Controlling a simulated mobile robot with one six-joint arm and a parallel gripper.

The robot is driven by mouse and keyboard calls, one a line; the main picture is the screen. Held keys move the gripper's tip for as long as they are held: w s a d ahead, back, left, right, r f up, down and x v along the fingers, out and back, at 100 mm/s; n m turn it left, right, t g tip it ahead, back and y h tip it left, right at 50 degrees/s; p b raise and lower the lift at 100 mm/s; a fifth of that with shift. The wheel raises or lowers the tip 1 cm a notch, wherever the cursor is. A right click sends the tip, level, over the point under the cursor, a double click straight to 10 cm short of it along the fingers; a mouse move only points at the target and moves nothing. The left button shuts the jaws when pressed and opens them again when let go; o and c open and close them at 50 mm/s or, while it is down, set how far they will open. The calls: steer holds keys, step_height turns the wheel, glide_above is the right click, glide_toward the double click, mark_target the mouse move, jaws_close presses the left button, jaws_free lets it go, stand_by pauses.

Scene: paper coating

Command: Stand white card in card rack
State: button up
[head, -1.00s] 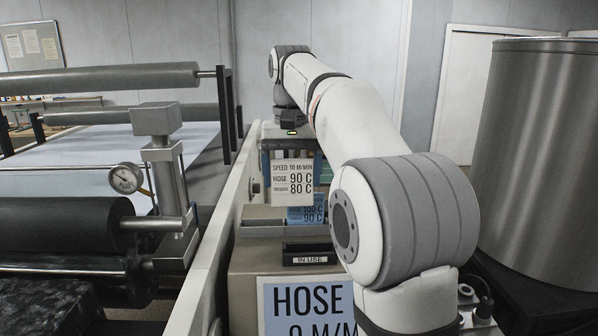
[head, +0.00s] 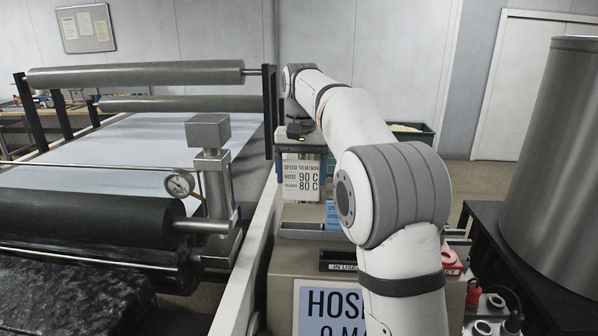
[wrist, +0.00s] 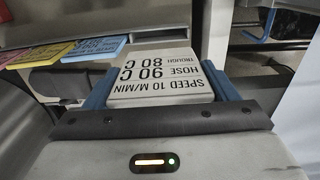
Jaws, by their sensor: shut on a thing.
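The white card (head: 301,178) is printed with speed, hose 90 C and trough 80 C lines. My gripper (head: 305,155) is shut on it with blue fingers, and the card hangs upright above and behind the grey rack (head: 300,230). In the wrist view the card (wrist: 160,82) sits between my fingers (wrist: 165,92), its text upside down. A blue card (head: 333,213) stands at the rack, partly hidden by my arm. The wrist view shows blue (wrist: 95,48), yellow (wrist: 40,55) and pink (wrist: 8,60) cards at upper left.
A black "IN USE" holder (head: 340,266) is in front of the rack, above a large hose sign (head: 330,308). Rollers and a gauge (head: 180,185) stand to the left. A metal drum (head: 560,150) and a red item (head: 450,262) are to the right.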

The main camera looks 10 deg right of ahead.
mark_target(301, 200)
steer(key=shift+s+f+b, duration=0.1)
steer(key=shift+f+b, duration=1.65)
steer(key=shift+f, duration=1.15)
steer(key=shift+p, duration=0.5)
steer(key=shift+f+b, duration=1.4)
steer(key=shift+f, duration=0.85)
steer(key=o, duration=0.9)
